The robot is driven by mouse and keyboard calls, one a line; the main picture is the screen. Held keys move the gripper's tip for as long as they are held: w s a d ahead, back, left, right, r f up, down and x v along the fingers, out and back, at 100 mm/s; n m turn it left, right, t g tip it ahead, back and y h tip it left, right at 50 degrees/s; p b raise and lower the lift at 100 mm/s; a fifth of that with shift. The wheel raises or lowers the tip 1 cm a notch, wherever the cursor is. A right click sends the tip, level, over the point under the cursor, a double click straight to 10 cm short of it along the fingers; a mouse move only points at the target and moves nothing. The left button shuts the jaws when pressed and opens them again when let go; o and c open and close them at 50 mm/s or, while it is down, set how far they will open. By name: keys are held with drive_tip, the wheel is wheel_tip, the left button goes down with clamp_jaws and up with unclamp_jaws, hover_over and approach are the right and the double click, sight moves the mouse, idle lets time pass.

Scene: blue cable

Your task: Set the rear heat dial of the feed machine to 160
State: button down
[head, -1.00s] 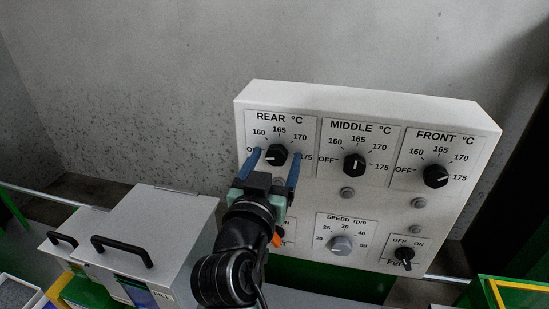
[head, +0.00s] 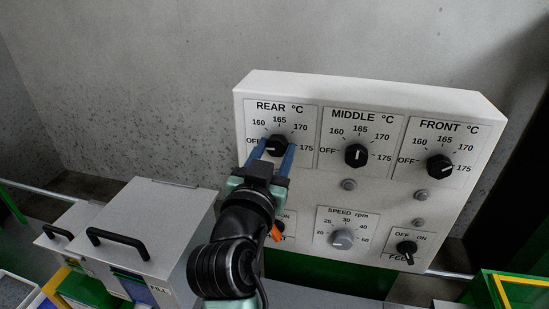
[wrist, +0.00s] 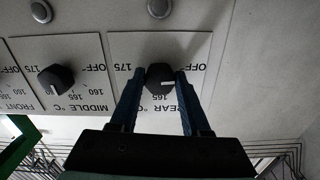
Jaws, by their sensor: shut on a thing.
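The rear heat dial (head: 276,144) is a black knob with a white mark, at the upper left of the white control panel (head: 365,84). Its scale runs from OFF through 160, 165 and 170 to 175. In the wrist view, which shows the panel upside down, the knob (wrist: 159,76) has its mark toward the OFF and 160 side; the exact reading is unclear. My gripper (head: 275,151) has its blue fingers on both sides of this knob and is shut on it. The fingers (wrist: 159,74) partly hide the printed scale in the wrist view.
The middle dial (head: 356,155) and front dial (head: 439,167) sit to the right. Below are a grey speed knob (head: 341,239) and a feed switch (head: 406,248).

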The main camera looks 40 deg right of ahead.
drive_tip(key=m+b, duration=0.2)
drive_tip(key=b, duration=0.1)
drive_tip(key=m+b, duration=0.2)
drive_tip(key=b, duration=0.1)
drive_tip(key=shift+f+b, duration=0.3)
drive_tip(key=shift+f, duration=0.05)
drive_tip(key=m+b, duration=0.3)
drive_tip(key=shift+r+b, duration=0.15)
drive_tip(key=shift+b, duration=0.25)
drive_tip(key=shift+r+m+b, duration=0.15)
drive_tip(key=shift+m+b, duration=0.6)
drive_tip(key=shift+m, duration=0.05)
drive_tip(key=shift+c, duration=1.8)
unclamp_jaws()
drive_tip(key=shift+r, duration=0.1)
drive_tip(key=b+v, duration=0.3)
drive_tip(key=v, duration=1)
